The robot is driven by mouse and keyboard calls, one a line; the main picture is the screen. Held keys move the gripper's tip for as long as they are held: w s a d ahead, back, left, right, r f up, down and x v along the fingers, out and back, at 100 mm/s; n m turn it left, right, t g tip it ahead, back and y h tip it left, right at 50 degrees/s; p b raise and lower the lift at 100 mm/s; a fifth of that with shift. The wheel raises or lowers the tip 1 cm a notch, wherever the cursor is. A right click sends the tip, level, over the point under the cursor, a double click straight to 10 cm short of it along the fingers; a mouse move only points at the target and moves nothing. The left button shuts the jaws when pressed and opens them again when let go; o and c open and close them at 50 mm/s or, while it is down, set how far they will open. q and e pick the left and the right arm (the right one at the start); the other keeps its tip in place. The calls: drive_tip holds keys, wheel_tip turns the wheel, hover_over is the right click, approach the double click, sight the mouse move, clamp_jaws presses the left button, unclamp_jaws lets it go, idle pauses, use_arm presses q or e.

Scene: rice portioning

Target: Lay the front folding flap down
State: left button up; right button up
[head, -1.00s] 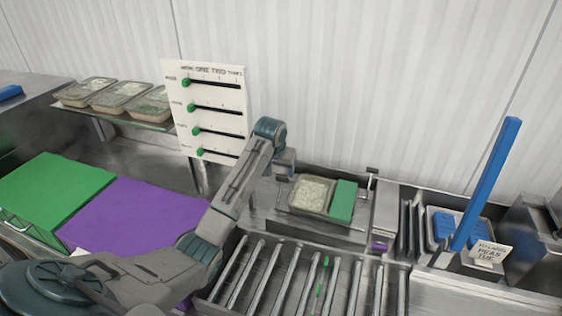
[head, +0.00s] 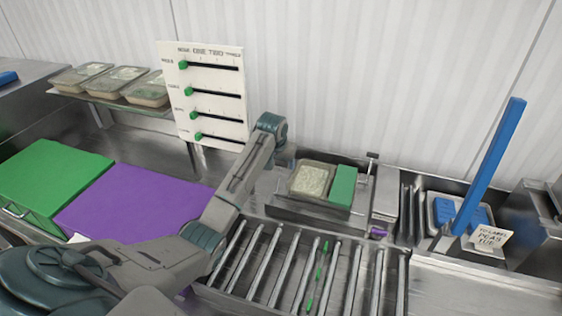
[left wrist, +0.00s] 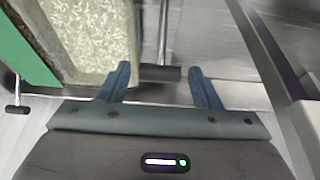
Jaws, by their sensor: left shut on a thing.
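My left gripper (head: 286,158) is at the left end of a metal station that holds a rice tray (head: 312,180) and a green block (head: 343,186). In the left wrist view, its two fingers (left wrist: 160,70) are shut on a dark T-shaped handle (left wrist: 150,73) on a thin rod. The rice tray (left wrist: 85,35) and green block (left wrist: 20,50) lie beside it at the left. A second dark handle (left wrist: 17,109) is at the left edge. A metal panel (head: 312,216) runs along the station's front; I cannot tell if it is the front flap. My right gripper is not in view.
A roller bed (head: 300,270) with green bits lies in front of the station. A slider board (head: 202,95) stands behind my left arm. A blue upright bar (head: 490,165) and blue-filled tray (head: 440,212) are at the right. A purple sheet (head: 130,210) is at the left.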

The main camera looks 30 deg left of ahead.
use_arm(q)
drive_tip(key=s, duration=0.1)
drive_tip(key=s+r, duration=0.1)
drive_tip(key=s, duration=0.1)
drive_tip(key=s+d+p, duration=0.1)
drive_tip(key=shift+s+r, duration=0.2)
drive_tip(key=shift+s, duration=0.2)
drive_tip(key=shift+s+d, duration=0.15)
drive_tip(key=shift+s, duration=0.4)
drive_tip(key=shift+s+d, duration=0.15)
drive_tip(key=shift+s, duration=0.35)
drive_tip(key=shift+s+f, duration=0.1)
drive_tip(key=shift+s, duration=0.05)
drive_tip(key=shift+c, duration=0.4)
drive_tip(key=shift+s+d+f, duration=0.15)
drive_tip(key=shift+s, duration=0.25)
drive_tip(key=c, duration=0.9)
drive_tip(key=shift+o, duration=0.2)
drive_tip(key=shift+s+d+f, duration=0.15)
drive_tip(key=shift+s+f, duration=0.1)
drive_tip(key=shift+s, duration=0.3)
drive_tip(key=shift+s+d+f, duration=0.1)
drive_tip(key=shift+s+f, duration=0.2)
drive_tip(key=shift+s, duration=0.3)
drive_tip(key=shift+s+d+f, duration=0.15)
drive_tip(key=shift+s+f, duration=0.1)
drive_tip(key=shift+s, duration=0.3)
